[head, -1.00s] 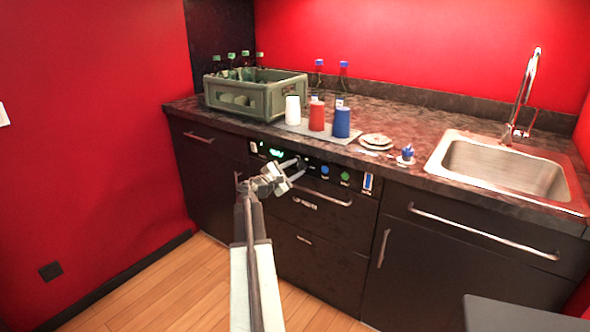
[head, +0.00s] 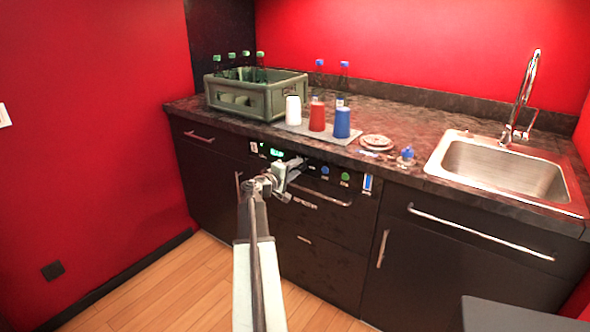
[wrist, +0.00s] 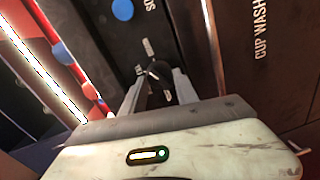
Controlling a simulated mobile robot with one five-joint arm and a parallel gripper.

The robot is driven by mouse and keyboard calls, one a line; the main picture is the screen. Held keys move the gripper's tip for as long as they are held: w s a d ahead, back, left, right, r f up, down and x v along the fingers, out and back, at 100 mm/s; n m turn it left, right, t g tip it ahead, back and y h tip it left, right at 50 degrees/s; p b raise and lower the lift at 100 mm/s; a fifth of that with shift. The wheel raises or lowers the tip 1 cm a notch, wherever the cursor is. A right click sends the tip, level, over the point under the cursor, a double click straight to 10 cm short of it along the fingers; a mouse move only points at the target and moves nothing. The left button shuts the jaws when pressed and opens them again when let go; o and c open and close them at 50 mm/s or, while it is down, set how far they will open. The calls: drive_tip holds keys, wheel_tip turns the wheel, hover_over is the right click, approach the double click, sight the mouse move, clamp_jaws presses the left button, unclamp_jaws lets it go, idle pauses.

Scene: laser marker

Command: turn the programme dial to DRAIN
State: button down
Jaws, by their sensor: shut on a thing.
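The programme dial (wrist: 160,72) is a dark round knob with a pale pointer mark, seen in the wrist view on the black panel of the under-counter washer. My gripper (wrist: 156,86) has one finger on each side of the dial and is shut on it. In the head view my gripper (head: 293,164) is at the control panel (head: 312,165), and it hides the dial there. The green display (head: 277,152) is lit, too small to read. The label DRAIN cannot be made out in either view.
Blue (head: 325,170) and green (head: 345,177) buttons sit right of my gripper on the panel. A handle (head: 325,197) runs below. Above, the counter holds a bottle crate (head: 285,97), white, red and blue cups on a tray, and plates (head: 376,141).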

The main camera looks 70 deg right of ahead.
drive_tip(key=m, duration=0.5)
drive_tip(key=shift+r+t, duration=0.1)
drive_tip(key=shift+t, duration=0.3)
drive_tip(key=shift+m, duration=0.4)
drive_tip(key=c, duration=0.9)
unclamp_jaws()
drive_tip(key=shift+a, duration=0.2)
drive_tip(key=v, duration=0.7)
drive_tip(key=shift+w+a, duration=0.1)
drive_tip(key=shift+a, duration=0.1)
